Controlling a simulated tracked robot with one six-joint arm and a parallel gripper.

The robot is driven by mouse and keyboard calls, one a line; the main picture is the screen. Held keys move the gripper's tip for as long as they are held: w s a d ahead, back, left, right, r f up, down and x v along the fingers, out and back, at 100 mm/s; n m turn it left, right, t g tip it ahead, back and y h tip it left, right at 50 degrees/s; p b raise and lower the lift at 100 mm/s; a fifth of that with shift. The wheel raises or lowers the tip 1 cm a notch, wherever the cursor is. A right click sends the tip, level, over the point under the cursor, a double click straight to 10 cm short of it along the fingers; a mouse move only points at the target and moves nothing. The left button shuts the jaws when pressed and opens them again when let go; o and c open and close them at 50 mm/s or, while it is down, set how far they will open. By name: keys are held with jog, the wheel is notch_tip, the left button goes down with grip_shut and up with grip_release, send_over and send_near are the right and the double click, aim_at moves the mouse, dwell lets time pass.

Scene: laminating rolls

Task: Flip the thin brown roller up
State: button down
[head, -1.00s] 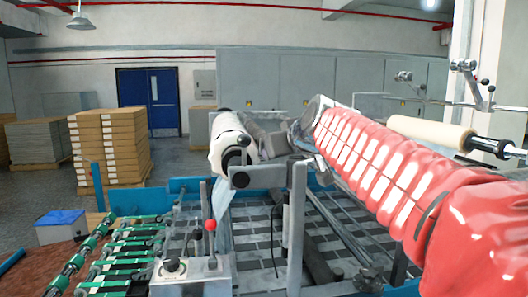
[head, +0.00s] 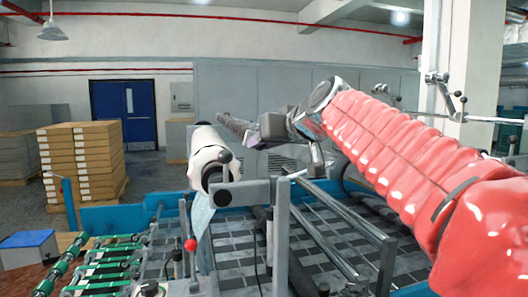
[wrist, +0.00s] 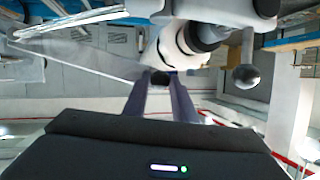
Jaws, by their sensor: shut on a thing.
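I cannot make out the thin brown roller for certain in either current view. My gripper (head: 228,122) reaches leftward past the far end of the white roll (head: 208,158) in the head view. In the wrist view my gripper (wrist: 161,80) has its two fingers closed in on a small dark piece (wrist: 160,77). This piece lies by the dark-banded end of a white roll (wrist: 178,45). What the dark piece belongs to is hidden. My red-sleeved arm covers much of the right side of the head view.
A grey metal frame (head: 281,230) stands close in front of the white roll. Metal rails (head: 350,225) run over the chequered machine bed (head: 240,250). A red-knobbed lever (head: 191,245) stands at the front. Stacked boards (head: 85,155) stand on the left floor.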

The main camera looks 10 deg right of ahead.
jog(key=shift+d+r+m, duration=0.2)
jog(key=shift+d+r, duration=0.05)
jog(key=shift+r, duration=0.4)
jog(key=shift+d+r+m, duration=0.2)
jog(key=shift+d+r, duration=0.05)
jog(key=shift+r, duration=0.35)
jog(key=c, duration=1.9)
grip_release()
jog(key=o, duration=0.4)
jog(key=shift+y, duration=0.3)
jog(key=shift+o, duration=0.2)
jog(key=shift+f, duration=0.1)
jog(key=v, duration=1.3)
jog(key=shift+s, duration=0.35)
